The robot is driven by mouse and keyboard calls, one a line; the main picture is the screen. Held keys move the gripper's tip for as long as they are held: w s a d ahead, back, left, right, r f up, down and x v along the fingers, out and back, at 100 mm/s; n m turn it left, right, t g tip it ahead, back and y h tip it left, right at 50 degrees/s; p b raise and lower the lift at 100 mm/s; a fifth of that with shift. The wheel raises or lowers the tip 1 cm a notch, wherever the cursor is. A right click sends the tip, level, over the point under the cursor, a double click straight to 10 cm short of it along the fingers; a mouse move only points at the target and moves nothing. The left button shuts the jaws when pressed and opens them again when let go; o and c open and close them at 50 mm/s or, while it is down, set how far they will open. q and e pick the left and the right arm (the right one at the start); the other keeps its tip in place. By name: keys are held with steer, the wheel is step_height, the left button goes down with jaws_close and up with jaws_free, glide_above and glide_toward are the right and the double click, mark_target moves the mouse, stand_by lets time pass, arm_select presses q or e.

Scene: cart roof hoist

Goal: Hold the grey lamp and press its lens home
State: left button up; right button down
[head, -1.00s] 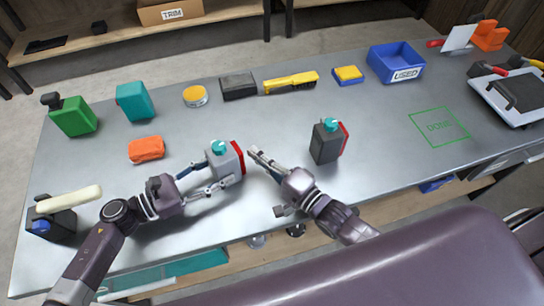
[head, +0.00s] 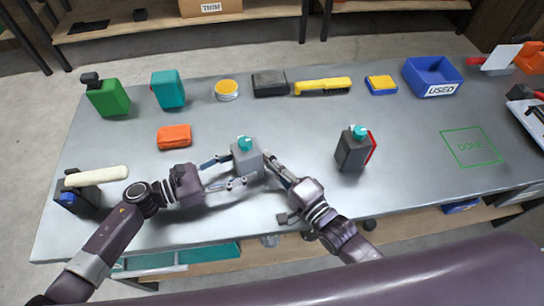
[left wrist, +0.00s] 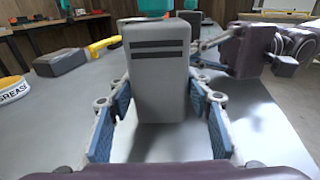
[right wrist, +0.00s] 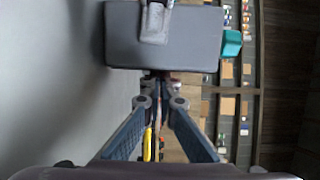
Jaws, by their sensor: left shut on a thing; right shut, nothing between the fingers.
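The grey lamp (head: 245,163), a light grey box with a teal knob on top, stands upright on the bench in the head view. My left gripper (head: 236,172) is shut on it from the left; the left wrist view shows the lamp's slotted grey face (left wrist: 158,85) between the fingers. My right gripper (head: 269,157) is shut and empty, its tips at the lamp's right side; I cannot tell whether they touch. The right wrist view shows the lamp's grey side (right wrist: 190,42) just beyond the right fingertips (right wrist: 160,88). The red lens is not visible.
A dark lamp (head: 350,152) with a red lens (head: 371,148) stands to the right. An orange block (head: 174,137) lies behind the left arm; a dark block with a cream handle (head: 97,176) is at left. The blue USED bin (head: 433,76) and green DONE outline (head: 471,147) are at right.

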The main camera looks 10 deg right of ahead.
steer(key=shift+s+a, duration=0.1)
steer(key=shift+a, duration=0.1)
steer(key=d, duration=0.4)
steer(key=shift+d+f, duration=0.1)
steer(key=shift+d, duration=0.25)
steer(key=v, duration=0.8)
steer(key=shift+s+d, duration=0.25)
steer(key=shift+s, duration=0.05)
